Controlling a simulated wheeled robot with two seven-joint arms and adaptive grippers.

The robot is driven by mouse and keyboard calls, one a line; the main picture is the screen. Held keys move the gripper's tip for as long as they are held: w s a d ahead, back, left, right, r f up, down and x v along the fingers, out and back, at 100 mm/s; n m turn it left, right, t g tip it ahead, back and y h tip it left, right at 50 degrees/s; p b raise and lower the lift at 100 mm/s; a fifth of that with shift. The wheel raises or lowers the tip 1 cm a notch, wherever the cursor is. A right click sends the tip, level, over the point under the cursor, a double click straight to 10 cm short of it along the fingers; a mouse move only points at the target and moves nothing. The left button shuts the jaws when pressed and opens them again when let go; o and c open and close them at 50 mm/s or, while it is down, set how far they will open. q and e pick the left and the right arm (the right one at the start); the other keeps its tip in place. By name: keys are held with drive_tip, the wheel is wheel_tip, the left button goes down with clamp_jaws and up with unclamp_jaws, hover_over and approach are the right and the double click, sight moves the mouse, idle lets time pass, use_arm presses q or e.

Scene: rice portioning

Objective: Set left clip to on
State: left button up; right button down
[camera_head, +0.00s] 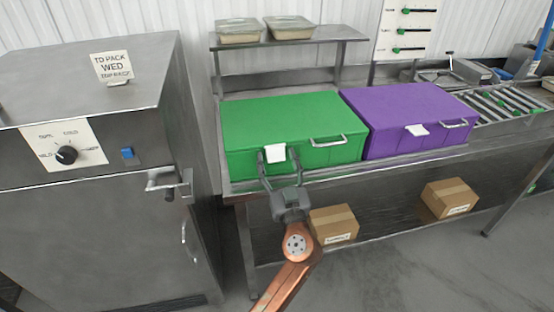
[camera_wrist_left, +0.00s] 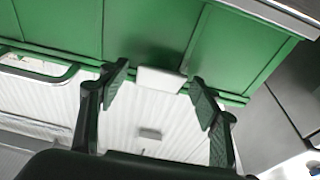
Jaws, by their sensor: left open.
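The left clip is a white tab (camera_head: 275,153) on the front of the green box (camera_head: 285,118). My left gripper (camera_head: 280,158) is open at the front of this box, with its fingers to either side of the clip. In the left wrist view, the white clip (camera_wrist_left: 160,80) lies between the two spread fingertips (camera_wrist_left: 159,86) against the green box (camera_wrist_left: 150,30). I see a gap on both sides, and the jaws hold nothing. A second white clip (camera_head: 416,130) is on the front of the purple box (camera_head: 410,105). My right gripper is not in view.
Both boxes stand on a steel table with handles on their fronts. A grey cabinet (camera_head: 90,220) with a dial (camera_head: 66,155) stands at the left. Two cartons (camera_head: 333,224) (camera_head: 449,197) lie on the lower shelf. A raised shelf (camera_head: 320,36) at the back holds two trays.

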use_arm(q)
drive_tip(key=shift+s, duration=0.1)
drive_tip(key=v, duration=1.1)
drive_tip(key=shift+s+d, duration=0.15)
drive_tip(key=shift+s, duration=0.2)
drive_tip(key=shift+f, duration=0.1)
